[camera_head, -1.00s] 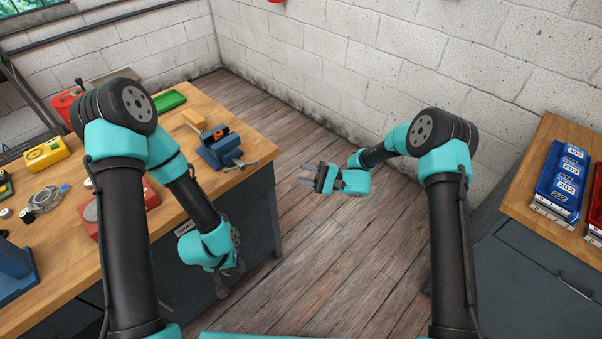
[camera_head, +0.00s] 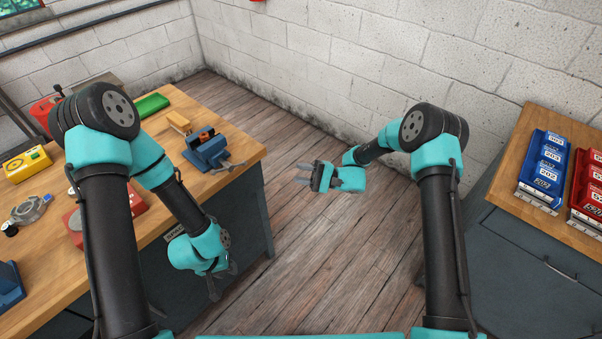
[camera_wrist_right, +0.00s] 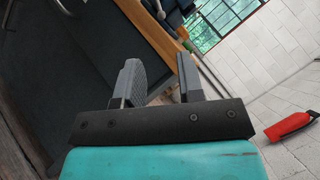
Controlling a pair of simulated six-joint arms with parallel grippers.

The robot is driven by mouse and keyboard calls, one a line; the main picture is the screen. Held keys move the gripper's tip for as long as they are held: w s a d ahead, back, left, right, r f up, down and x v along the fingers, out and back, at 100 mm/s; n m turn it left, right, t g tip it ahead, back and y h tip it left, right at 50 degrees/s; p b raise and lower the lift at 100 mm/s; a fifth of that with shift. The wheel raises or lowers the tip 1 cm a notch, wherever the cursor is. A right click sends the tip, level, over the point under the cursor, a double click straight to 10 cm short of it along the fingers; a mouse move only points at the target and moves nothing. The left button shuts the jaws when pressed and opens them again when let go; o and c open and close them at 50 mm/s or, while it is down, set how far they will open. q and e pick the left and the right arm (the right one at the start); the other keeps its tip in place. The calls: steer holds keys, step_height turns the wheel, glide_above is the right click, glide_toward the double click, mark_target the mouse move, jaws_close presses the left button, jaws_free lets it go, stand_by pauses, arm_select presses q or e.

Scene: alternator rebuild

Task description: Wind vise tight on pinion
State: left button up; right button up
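A blue vise (camera_head: 208,150) sits on the wooden bench near its right corner, with a grey handle sticking out toward the bench edge. A small dark and orange part shows at its jaws; I cannot tell whether it is the pinion. My left gripper (camera_head: 222,284) hangs low in front of the bench's side, below the top and apart from the vise; its fingers are small and partly hidden. My right gripper (camera_head: 302,174) is over the floor, right of the vise and apart from it. In the right wrist view its two fingers (camera_wrist_right: 160,80) stand apart with nothing between them.
The wooden bench (camera_head: 236,160) also bears a green tray (camera_head: 152,105), a yellow-handled tool (camera_head: 179,122), a yellow box (camera_head: 27,163) and a red box. A right-hand cabinet carries blue bins (camera_head: 549,165) and red bins (camera_head: 588,190). The floor between is clear.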

steer(key=v, duration=1.7)
steer(key=shift+s+d, duration=0.1)
steer(key=shift+s, duration=0.05)
